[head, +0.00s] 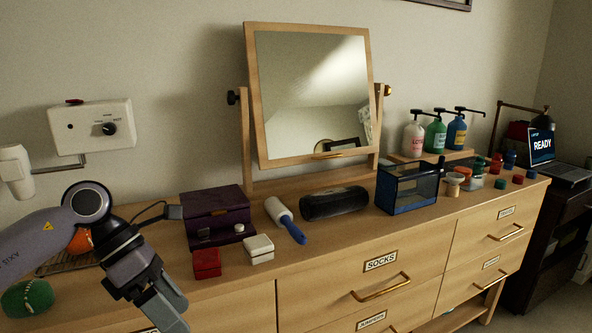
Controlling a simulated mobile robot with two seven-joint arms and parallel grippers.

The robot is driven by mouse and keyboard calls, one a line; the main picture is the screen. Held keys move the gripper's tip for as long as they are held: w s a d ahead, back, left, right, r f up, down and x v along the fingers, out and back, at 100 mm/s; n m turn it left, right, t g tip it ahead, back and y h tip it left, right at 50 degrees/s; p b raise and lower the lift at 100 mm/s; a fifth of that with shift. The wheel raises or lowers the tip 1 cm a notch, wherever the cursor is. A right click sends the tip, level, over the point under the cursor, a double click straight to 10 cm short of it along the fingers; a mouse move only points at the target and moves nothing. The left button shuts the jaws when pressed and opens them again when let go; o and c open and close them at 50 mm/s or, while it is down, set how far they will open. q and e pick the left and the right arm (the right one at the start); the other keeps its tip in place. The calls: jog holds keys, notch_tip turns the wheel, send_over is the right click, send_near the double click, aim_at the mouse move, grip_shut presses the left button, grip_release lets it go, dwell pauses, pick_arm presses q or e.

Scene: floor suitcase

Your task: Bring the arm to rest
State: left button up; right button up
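My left arm comes in from the left edge of the head view and ends in my grey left gripper (166,307), at the lower left in front of the dresser. The gripper points down and to the right. Its fingers are seen at an angle and close to the bottom edge, so the gap between them is not clear. I see nothing held in it. My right gripper is not in view.
The wooden dresser (330,262) carries a tilting mirror (312,95), purple box (216,212), red box (206,263), white box (259,249), lint roller (285,219), black case (334,203) and dark mesh bin (407,187). A green ball-like thing (27,298) lies near my arm.

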pick_arm(q)
jog(key=s+d+r+n+t+h+p, duration=0.25)
jog(key=d+n+h, duration=0.65)
jog(key=d+h, duration=0.5)
jog(key=w+a+f+n+t+y+p, duration=0.1)
jog(key=a+f+n+t+y, duration=0.15)
jog(key=n+t+y, duration=0.4)
jog(key=a+f+n+t+y, duration=0.15)
jog(key=f+n+t, duration=0.25)
jog(key=n, duration=0.6)
jog(key=w+a+f+n+t+y+p, duration=0.1)
jog(key=a+f+n+t+y, duration=0.15)
jog(key=n+t, duration=0.45)
jog(key=s+a+f+n+g+y+p, duration=0.1)
jog(key=s+a+f+n+g+y, duration=0.2)
jog(key=s+f+n, duration=0.3)
jog(key=s+a+f+n+g+y, duration=0.3)
jog(key=s+f+n+g+y, duration=0.2)
jog(key=s+f, duration=0.3)
notch_tip(320, 180, down, 4)
jog(key=shift+a+n+p, duration=0.35)
jog(key=shift+n, duration=0.4)
